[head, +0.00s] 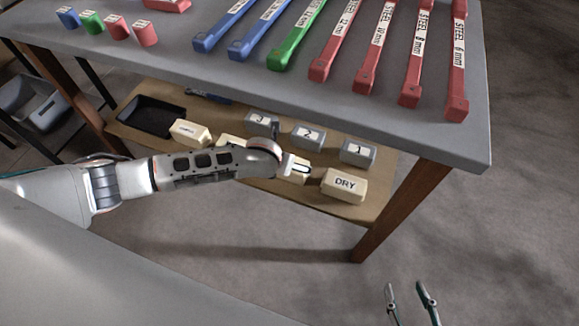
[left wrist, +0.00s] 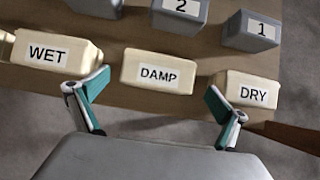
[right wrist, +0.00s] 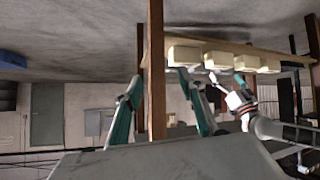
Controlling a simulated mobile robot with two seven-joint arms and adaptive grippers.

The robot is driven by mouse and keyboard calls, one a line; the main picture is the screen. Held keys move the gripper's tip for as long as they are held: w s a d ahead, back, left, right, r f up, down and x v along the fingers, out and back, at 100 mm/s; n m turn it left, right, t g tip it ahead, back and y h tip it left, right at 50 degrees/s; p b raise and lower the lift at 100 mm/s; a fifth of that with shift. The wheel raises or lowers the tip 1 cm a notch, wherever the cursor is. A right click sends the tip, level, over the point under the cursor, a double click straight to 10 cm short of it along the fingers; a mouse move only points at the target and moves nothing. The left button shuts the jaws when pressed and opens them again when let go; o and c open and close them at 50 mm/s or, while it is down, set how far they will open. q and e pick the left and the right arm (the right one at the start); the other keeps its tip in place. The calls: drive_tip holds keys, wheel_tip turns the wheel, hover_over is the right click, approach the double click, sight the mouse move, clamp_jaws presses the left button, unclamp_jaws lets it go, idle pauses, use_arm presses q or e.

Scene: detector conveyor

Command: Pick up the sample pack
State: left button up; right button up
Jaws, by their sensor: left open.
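Several cream packs sit along the front of the low wooden shelf (head: 385,200). The leftmost pack (head: 188,132) has a small label I cannot read clearly; I cannot confirm that it is the sample pack. The others read WET (left wrist: 50,50), DAMP (left wrist: 158,72) and DRY (head: 344,185). My left gripper (left wrist: 155,105) is open and empty, its fingers spread in front of the DAMP pack, apart from it. In the head view my left arm hides part of the WET and DAMP packs. My right gripper (head: 408,288) is open and empty, low over the floor.
Grey blocks numbered 1 (head: 358,152), 2 (head: 308,136) and 3 stand behind the cream packs. A black tray (head: 150,115) lies at the shelf's left. The grey tabletop (head: 230,75) above carries labelled coloured bars. The floor at right is clear.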

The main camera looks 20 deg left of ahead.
use_arm(q)
drive_tip(key=shift+w+f, duration=0.25)
drive_tip(key=shift+f, duration=0.55)
drive_tip(key=b+x, duration=0.3)
drive_tip(key=x, duration=0.1)
drive_tip(key=shift+f, duration=0.3)
drive_tip(key=shift+w+a+r, duration=0.1)
drive_tip(key=shift+w, duration=0.05)
drive_tip(key=shift+r, duration=0.3)
drive_tip(key=shift+c, duration=0.4)
drive_tip(key=c, duration=1.1)
use_arm(e)
drive_tip(key=a, duration=0.2)
drive_tip(key=w+r, duration=0.1)
drive_tip(key=shift+a+t+y, duration=0.3)
drive_tip(key=shift+a+y, duration=0.1)
